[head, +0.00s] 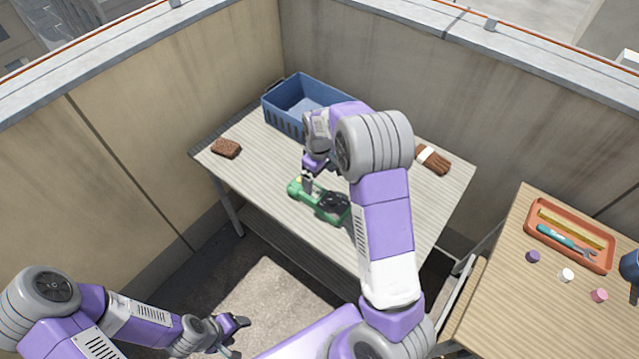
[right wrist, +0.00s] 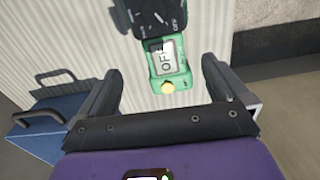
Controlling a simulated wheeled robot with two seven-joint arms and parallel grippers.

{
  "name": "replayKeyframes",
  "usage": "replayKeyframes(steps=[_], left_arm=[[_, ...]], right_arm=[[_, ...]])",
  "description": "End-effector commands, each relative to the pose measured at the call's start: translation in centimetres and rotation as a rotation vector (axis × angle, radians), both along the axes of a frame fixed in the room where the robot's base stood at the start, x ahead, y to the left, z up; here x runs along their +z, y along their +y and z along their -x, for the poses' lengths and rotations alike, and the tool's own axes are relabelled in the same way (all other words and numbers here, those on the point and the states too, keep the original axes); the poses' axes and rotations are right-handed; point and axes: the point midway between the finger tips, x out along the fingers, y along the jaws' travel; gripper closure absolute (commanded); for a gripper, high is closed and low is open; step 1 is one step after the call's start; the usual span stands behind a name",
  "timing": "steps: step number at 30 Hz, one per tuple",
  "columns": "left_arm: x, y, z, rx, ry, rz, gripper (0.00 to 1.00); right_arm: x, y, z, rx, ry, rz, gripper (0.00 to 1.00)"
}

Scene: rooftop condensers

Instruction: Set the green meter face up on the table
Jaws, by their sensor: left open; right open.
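The green meter (head: 322,205) lies on the wooden table (head: 265,190) near its front edge, with its black dial part toward the right. The right wrist view shows the meter (right wrist: 168,62) with its face to the camera, a display reading OFF and a yellow button. My right gripper (head: 308,182) is above the meter's left end, open, with its fingers on either side of that end in the wrist view and no grip on it. My right arm hides part of the table. My left gripper (head: 234,338) is open and empty, low in front of the table.
A blue crate (head: 284,118) stands at the table's back. A brown sponge (head: 226,148) lies at the left and a brown brush (head: 433,160) at the right. A side table (head: 500,290) holds an orange tray (head: 535,238) and small caps. Walls enclose the back.

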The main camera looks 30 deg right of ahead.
Motion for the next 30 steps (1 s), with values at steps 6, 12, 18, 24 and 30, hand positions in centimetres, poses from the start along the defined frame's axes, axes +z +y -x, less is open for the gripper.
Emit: replayKeyframes(steps=[6, 12, 18, 24, 30], left_arm=[[0.6, 0.0, 0.0, 0.0, 0.0, 0.0, 0.37], [0.6, 0.0, 0.0, 0.0, 0.0, 0.0, 0.37], [0.6, 0.0, 0.0, 0.0, 0.0, 0.0, 0.37], [0.7, 0.0, 0.0, 0.0, 0.0, 0.0, 0.37], [3.6, 0.0, 0.0, 0.0, 0.0, 0.0, 0.37]], right_arm=[[2.4, 0.0, 0.0, -0.001, 0.0, -0.001, 0.0], [2.6, 0.0, 0.0, -0.001, 0.001, -0.001, 0.0], [2.5, 0.0, 0.0, -0.001, 0.001, -0.001, 0.0], [2.6, 0.0, 0.0, -0.001, 0.001, -0.001, 0.0], [5.6, 0.0, 0.0, -0.001, 0.001, -0.001, 0.0]])
